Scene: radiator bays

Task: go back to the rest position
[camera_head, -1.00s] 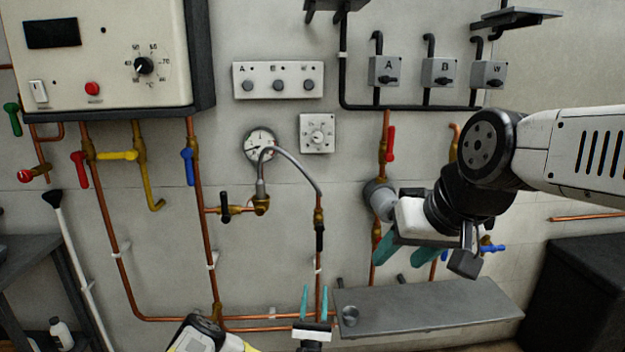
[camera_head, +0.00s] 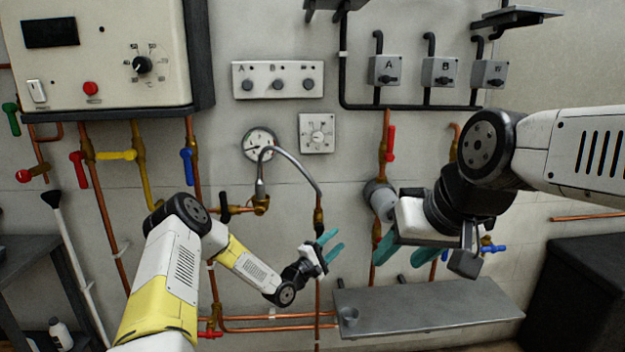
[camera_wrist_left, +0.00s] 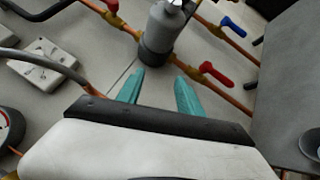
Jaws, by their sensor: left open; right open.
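My left gripper (camera_head: 331,246) is in the middle of the head view, with teal fingers apart and nothing between them. It is in front of the wall, right of the lower end of the grey hose (camera_head: 304,167). In the left wrist view its fingers (camera_wrist_left: 160,88) point toward a grey pump-like cylinder (camera_wrist_left: 160,35) on a copper pipe, with a gap showing between them. My right gripper (camera_head: 402,255) is open and empty at the right, in front of the copper pipes. It hides part of the valves behind it.
A grey shelf (camera_head: 430,308) with a small metal cup (camera_head: 349,317) is below both grippers. The boiler (camera_head: 100,55) hangs at upper left. A pressure gauge (camera_head: 259,144) and a dial plate (camera_head: 317,133) are on the wall. A dark box (camera_head: 580,295) stands at lower right.

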